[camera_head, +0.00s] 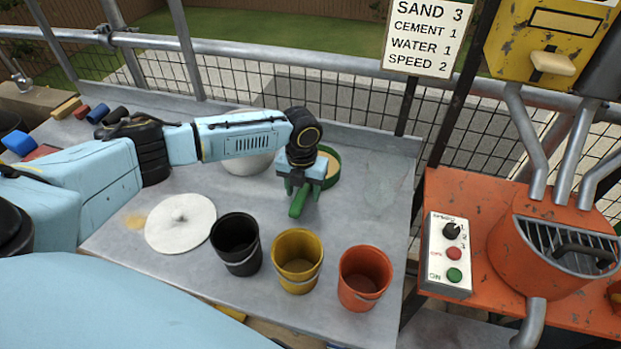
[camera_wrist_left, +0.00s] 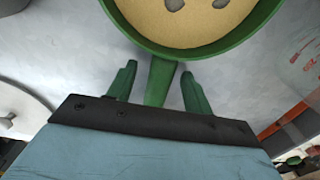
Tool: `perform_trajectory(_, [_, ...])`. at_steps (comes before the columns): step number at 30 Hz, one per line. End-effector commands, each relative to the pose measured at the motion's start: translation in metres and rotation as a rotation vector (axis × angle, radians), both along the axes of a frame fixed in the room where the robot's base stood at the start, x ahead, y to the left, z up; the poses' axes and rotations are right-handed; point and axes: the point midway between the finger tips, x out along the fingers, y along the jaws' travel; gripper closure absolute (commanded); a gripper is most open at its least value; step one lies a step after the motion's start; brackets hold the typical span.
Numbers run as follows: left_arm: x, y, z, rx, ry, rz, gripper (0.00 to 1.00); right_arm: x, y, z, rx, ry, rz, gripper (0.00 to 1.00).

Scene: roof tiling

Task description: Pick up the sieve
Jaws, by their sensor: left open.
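The sieve (camera_head: 334,168) has a round green rim and a tan inside, and lies on the grey table, partly hidden behind my left gripper (camera_head: 299,187). In the left wrist view, the sieve (camera_wrist_left: 215,48) fills the top, and its green handle (camera_wrist_left: 159,82) runs back between the two green fingers of my left gripper (camera_wrist_left: 158,72). The fingers are open, one on each side of the handle, with a visible gap on both sides. My right gripper is not in view.
A black bucket (camera_head: 236,245), a yellow bucket (camera_head: 297,262) and an orange bucket (camera_head: 365,279) stand along the front. A white round lid (camera_head: 180,222) lies left of them. A pale bowl (camera_head: 247,164) sits behind my arm. An orange mixer (camera_head: 555,265) stands at right.

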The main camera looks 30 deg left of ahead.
Motion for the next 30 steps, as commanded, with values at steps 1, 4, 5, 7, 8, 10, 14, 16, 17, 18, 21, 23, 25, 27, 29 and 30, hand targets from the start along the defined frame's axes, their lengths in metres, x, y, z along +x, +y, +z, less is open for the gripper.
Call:
perform_trajectory(1, [0.0, 0.0, -0.002, 0.0, 0.0, 0.0, 0.49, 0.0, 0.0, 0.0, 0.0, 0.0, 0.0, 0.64])
perform_trajectory(4, [0.0, 0.0, -0.003, 0.0, -0.001, -0.001, 0.49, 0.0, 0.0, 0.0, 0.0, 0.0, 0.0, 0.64])
perform_trajectory(5, [0.0, 0.0, -0.002, 0.0, -0.001, -0.001, 0.49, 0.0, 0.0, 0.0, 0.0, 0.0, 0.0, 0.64])
perform_trajectory(7, [0.0, 0.0, -0.002, 0.0, -0.001, -0.001, 0.49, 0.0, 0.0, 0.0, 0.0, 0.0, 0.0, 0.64])
perform_trajectory(8, [0.0, 0.0, -0.002, 0.0, -0.001, -0.001, 0.52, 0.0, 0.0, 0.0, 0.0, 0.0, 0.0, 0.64])
perform_trajectory(10, [0.0, 0.0, -0.002, 0.0, -0.001, -0.001, 0.61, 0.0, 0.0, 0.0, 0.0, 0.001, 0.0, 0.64])
perform_trajectory(14, [0.0, 0.0, -0.002, 0.0, -0.001, -0.001, 0.78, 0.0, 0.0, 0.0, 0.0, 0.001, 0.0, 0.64])
perform_trajectory(16, [0.0, 0.0, -0.002, 0.0, -0.001, 0.0, 0.87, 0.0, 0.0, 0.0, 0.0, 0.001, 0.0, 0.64])
perform_trajectory(17, [0.0, 0.0, -0.002, 0.0, -0.001, 0.0, 0.91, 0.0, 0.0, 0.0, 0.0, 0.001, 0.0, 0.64])
perform_trajectory(18, [0.0, 0.0, -0.002, 0.0, -0.001, 0.0, 0.96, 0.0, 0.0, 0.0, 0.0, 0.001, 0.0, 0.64])
perform_trajectory(21, [0.001, 0.0, -0.001, -0.001, -0.002, 0.0, 0.97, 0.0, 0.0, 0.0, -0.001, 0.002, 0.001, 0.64])
perform_trajectory(23, [0.001, 0.0, -0.001, -0.001, -0.002, 0.0, 0.97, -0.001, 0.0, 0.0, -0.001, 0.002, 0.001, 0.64])
perform_trajectory(25, [0.001, 0.0, 0.0, 0.0, -0.003, 0.0, 0.97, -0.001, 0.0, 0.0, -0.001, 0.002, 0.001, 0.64])
perform_trajectory(27, [0.001, 0.0, 0.004, 0.0, -0.003, 0.0, 0.97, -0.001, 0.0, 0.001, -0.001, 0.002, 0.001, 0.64])
perform_trajectory(29, [0.001, 0.0, 0.012, -0.001, -0.005, 0.0, 0.97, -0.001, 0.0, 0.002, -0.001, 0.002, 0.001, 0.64])
perform_trajectory(30, [0.002, 0.0, 0.019, -0.001, -0.006, -0.001, 0.98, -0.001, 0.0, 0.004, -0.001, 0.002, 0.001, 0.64])
